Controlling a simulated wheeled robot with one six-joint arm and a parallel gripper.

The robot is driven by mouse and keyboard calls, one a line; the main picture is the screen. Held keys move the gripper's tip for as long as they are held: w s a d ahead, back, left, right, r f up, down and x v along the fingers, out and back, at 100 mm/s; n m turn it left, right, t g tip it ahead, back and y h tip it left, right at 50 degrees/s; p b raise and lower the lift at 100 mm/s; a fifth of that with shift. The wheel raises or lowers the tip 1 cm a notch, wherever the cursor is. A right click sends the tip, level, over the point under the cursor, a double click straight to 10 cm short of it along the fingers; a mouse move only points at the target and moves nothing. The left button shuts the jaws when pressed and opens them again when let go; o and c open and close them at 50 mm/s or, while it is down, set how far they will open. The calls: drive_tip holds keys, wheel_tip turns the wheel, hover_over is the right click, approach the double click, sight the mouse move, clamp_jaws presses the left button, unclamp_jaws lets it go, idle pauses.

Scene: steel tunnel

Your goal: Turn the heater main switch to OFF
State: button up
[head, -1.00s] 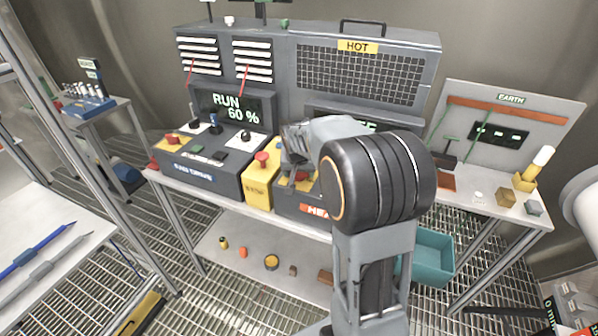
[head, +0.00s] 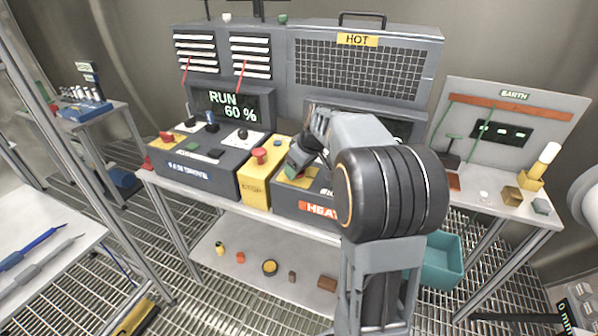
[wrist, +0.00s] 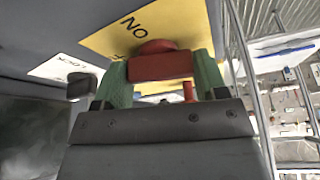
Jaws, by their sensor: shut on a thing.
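The heater main switch has a red handle (wrist: 160,66) on a yellow plate (wrist: 120,38). The plate carries "ON", upside down in the wrist view. My gripper (wrist: 163,80) has its green fingertips on both sides of the red handle and is shut on it. In the head view my gripper (head: 292,168) is low over the heater box (head: 290,205), which has a red "HEA..." label. My wrist and arm cover the right part of this box and of the label. The handle's exact angle is hard to tell.
A yellow box with a red stop button (head: 259,156) stands just left of the heater box. The fan drive box (head: 200,168) is further left. A dark knob (wrist: 80,88) beside a "LOCK" label is close to my gripper. The "HOT" grille (head: 358,70) rises behind.

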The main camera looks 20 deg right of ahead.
drive_tip(key=shift+n+g+y+b, duration=0.4)
drive_tip(key=shift+n+y+b, duration=0.15)
drive_tip(key=shift+n, duration=1.25)
drive_tip(key=o, duration=0.9)
drive_tip(key=shift+o, duration=0.2)
drive_tip(key=v, duration=1.4)
drive_tip(key=shift+w, duration=0.1)
